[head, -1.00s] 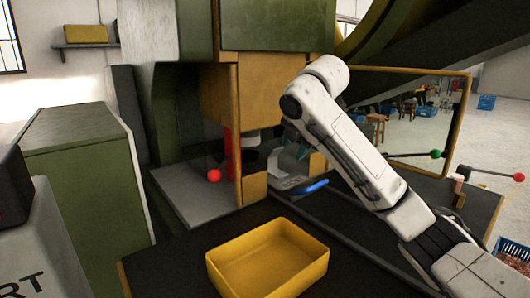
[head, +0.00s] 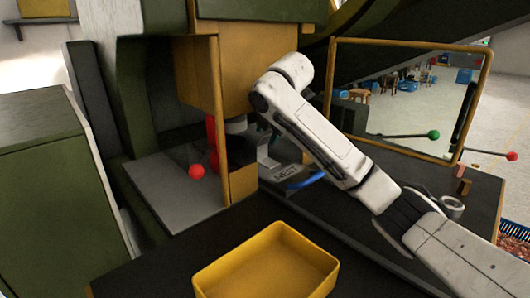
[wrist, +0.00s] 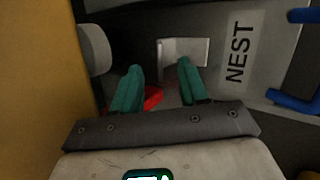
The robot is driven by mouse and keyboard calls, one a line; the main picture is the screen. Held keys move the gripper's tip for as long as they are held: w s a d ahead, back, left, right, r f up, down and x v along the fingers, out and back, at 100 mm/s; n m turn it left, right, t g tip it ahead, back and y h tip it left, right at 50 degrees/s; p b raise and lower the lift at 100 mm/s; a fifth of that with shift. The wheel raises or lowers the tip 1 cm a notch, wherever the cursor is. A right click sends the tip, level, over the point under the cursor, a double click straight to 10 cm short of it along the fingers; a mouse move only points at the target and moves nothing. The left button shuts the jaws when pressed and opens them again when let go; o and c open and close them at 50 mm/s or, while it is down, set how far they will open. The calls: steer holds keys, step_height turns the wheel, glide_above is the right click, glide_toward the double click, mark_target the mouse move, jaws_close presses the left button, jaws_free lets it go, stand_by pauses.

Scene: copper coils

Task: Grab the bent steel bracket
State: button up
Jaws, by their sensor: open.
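A pale bent metal piece, which looks like the steel bracket (wrist: 200,46), lies on a dark surface just beyond my fingertips in the wrist view. My gripper (wrist: 160,68) has two teal fingers, open and apart, with nothing seen between them. The bracket is ahead of the gap and toward the right finger, whose tip overlaps its near edge in the picture. I cannot tell if they touch.
A grey plate marked NEST (wrist: 255,50) with a blue handle (head: 306,181) lies right of the bracket. A yellow post (head: 224,120) stands close on the left. A red part (wrist: 150,97) shows beneath my fingers. An empty yellow tray (head: 267,265) sits in front.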

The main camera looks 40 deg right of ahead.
mark_target(267, 136)
steer(key=shift+x, duration=2.3)
steer(key=shift+d, duration=0.1)
steer(key=shift+c, duration=0.4)
jaws_close()
